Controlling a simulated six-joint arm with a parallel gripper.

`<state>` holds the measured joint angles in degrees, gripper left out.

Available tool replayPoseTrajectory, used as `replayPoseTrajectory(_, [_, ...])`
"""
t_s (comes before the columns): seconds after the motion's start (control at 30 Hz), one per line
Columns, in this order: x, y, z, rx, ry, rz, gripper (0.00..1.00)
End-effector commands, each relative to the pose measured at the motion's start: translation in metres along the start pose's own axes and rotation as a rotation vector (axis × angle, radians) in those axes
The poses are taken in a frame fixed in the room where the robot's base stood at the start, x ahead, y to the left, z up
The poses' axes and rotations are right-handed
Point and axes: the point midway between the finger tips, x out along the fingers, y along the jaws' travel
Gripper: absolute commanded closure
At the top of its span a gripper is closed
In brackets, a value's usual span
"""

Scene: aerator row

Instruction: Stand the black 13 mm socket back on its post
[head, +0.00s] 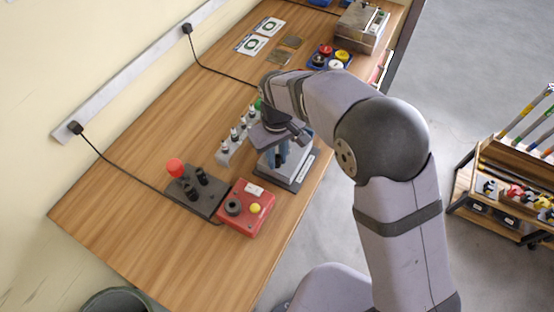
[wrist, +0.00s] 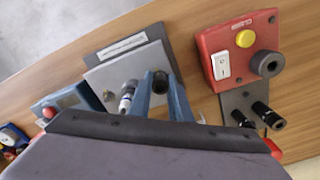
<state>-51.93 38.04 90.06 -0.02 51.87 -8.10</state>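My gripper (wrist: 161,84) points down over a grey block, with its two blue fingers on either side of a black socket (wrist: 160,85). The fingers appear closed on the socket's sides; its far end and size marking cannot be made out. In the head view, my gripper (head: 283,156) is above the grey block, and the socket cannot be told apart there. The plate (wrist: 233,102) also shows at right in the wrist view. I cannot make out a bare post clearly.
A red box (head: 249,207) with a yellow button stands beside the plate. The grey block (wrist: 96,80) is below my gripper, with a silver aerator-like part (wrist: 127,97) beside the fingers. Several silver parts (head: 233,134) stand in a row behind.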

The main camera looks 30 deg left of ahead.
Motion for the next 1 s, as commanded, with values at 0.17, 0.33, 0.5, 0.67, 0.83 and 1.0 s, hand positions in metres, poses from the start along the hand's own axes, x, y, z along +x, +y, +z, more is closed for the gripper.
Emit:
replayPoseTrajectory(0.17, [0.0,0.0,0.0,0.0,0.0,0.0,1.0])
replayPoseTrajectory(0.33, [-0.007,0.0,0.0,0.0,0.0,0.0,1.0])
replayPoseTrajectory(0.5, [-0.018,0.0,0.0,0.0,0.0,0.0,1.0])
replayPoseTrajectory(0.67, [-0.021,0.0,0.0,0.0,0.0,0.0,1.0])
replayPoseTrajectory(0.83, [-0.02,0.0,0.0,0.0,0.0,0.0,1.0])
replayPoseTrajectory(1.0, [-0.021,-0.002,0.0,-0.004,0.0,0.0,1.0])
